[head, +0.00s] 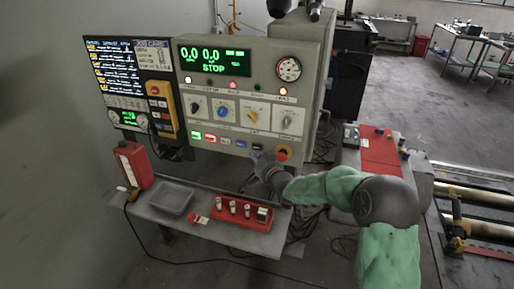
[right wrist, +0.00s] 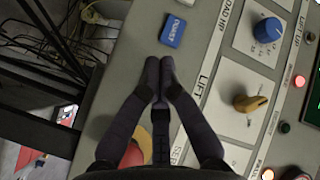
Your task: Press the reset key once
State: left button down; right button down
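The control panel (head: 235,95) fills the middle of the head view, with a row of small keys along its lower edge. A blue key (head: 241,143) sits in that row; a blue key (right wrist: 173,30) with white lettering, too small to read surely, shows in the right wrist view. My left gripper is out of view.
A red stop button (head: 282,154) on a yellow base is beside my right gripper. Blue (head: 223,110) and yellow (head: 252,116) knobs sit above the keys. Below are a bench (head: 150,212), a grey tray (head: 171,199) and a red holder (head: 231,212).

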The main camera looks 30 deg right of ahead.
jog(key=shift+w+d, duration=0.45)
jog(key=shift+d, duration=0.1)
dwell(1.2)
jog(key=shift+w+d, duration=0.25)
jog(key=shift+d, duration=0.05)
jog(key=shift+w+d, duration=0.2)
jog(key=shift+d, duration=0.05)
dwell(0.8)
dwell(0.3)
jog(key=shift+s+a+b, duration=0.4)
jog(key=shift+s+a, duration=0.05)
jog(key=shift+a, duration=0.15)
